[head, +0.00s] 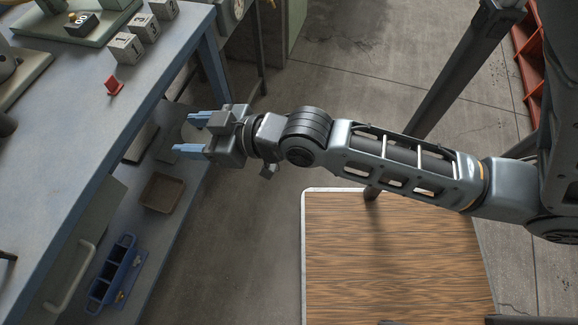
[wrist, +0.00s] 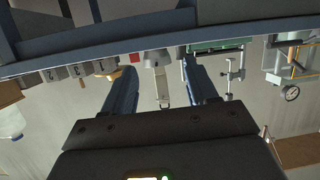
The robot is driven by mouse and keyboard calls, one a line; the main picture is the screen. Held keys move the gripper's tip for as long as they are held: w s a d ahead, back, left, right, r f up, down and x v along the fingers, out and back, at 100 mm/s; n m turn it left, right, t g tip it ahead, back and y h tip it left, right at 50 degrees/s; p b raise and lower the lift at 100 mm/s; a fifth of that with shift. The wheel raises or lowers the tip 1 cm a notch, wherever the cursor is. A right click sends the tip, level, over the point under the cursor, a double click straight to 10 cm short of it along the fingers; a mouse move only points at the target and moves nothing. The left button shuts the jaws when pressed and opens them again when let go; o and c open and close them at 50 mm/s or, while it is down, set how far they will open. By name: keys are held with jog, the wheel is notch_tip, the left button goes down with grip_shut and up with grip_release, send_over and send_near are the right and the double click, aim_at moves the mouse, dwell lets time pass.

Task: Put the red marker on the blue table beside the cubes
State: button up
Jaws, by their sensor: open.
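The red marker (head: 114,85) is a small red piece on the blue table (head: 60,150), near its right edge. It stands apart from the nearest of three pale numbered cubes (head: 125,48), which form a row going back along the edge. My gripper (head: 188,134) is open and empty, just off the table's right edge, to the right of the marker and nearer the camera, not touching it. In the wrist view, a small red patch, seemingly the marker (wrist: 134,57), shows between the fingers, with the cubes (wrist: 78,70) to its left.
A green-based device (head: 90,22) stands at the table's back. Below the table, a shelf holds a brown tray (head: 162,193) and a blue rack (head: 115,272). A wooden-topped surface (head: 390,255) is at lower right. The table's middle is clear.

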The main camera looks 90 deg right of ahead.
jog(key=s+a+r+n+y, duration=0.1)
jog(key=s+a+r, duration=0.1)
jog(key=s+a, duration=0.3)
jog(key=s+a+r+n+y, duration=0.1)
jog(key=s+a, duration=0.4)
jog(key=s, duration=0.6)
jog(key=shift+s+a+r+t+y, duration=0.15)
jog(key=shift+s+r+t+y, duration=0.35)
jog(key=shift+r, duration=0.85)
jog(key=shift+w, duration=0.15)
